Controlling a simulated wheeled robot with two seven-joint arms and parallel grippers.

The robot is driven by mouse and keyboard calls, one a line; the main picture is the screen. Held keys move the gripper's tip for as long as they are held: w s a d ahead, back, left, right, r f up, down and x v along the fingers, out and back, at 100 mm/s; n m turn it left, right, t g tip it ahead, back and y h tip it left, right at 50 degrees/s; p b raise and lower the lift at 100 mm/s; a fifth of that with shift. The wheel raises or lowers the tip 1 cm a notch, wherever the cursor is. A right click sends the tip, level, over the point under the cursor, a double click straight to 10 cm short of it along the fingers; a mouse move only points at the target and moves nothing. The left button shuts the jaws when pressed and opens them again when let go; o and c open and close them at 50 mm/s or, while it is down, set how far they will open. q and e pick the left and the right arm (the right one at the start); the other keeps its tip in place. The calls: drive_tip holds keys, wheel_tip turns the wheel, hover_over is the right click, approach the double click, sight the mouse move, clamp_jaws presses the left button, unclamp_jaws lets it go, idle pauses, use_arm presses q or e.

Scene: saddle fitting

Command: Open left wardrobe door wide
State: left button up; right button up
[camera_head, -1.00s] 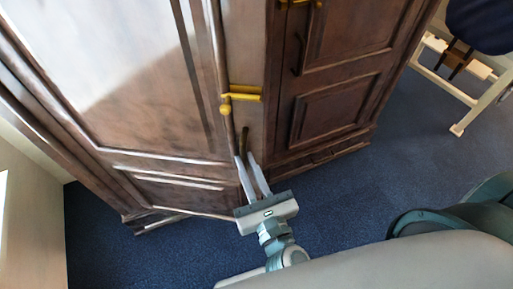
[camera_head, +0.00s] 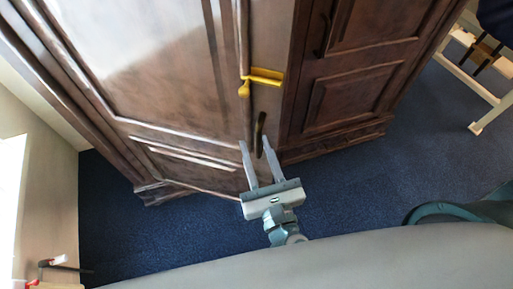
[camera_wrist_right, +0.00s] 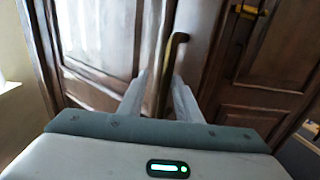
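The left wardrobe door (camera_head: 130,60) is a large dark brown panelled door filling the left of the head view. Its upright dark bronze handle (camera_head: 260,133) sits near its right edge, low down. The handle also shows in the wrist view (camera_wrist_right: 172,60). My right gripper (camera_head: 256,141) is at the handle's lower end with its fingers apart. In the wrist view (camera_wrist_right: 160,80) the handle runs between the two fingers, with gaps visible, so I see no grip on it. Contact with one finger cannot be told. My left gripper is not in view.
The right wardrobe door (camera_head: 350,95) has its own dark handle (camera_head: 327,35) and looks shut. A yellow latch (camera_head: 264,77) sits above the left handle. Blue carpet (camera_head: 380,190) is clear in front. A pale wall (camera_head: 45,185) stands at left, and a white-framed stool (camera_head: 480,80) at right.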

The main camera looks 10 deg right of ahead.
drive_tip(key=shift+s+d+f, duration=0.1)
drive_tip(key=shift+s, duration=0.05)
drive_tip(key=s+b, duration=0.4)
drive_tip(key=s, duration=0.3)
drive_tip(key=shift+s+d+b, duration=0.15)
drive_tip(key=shift+d+b, duration=0.05)
drive_tip(key=shift+b, duration=0.1)
idle(0.6)
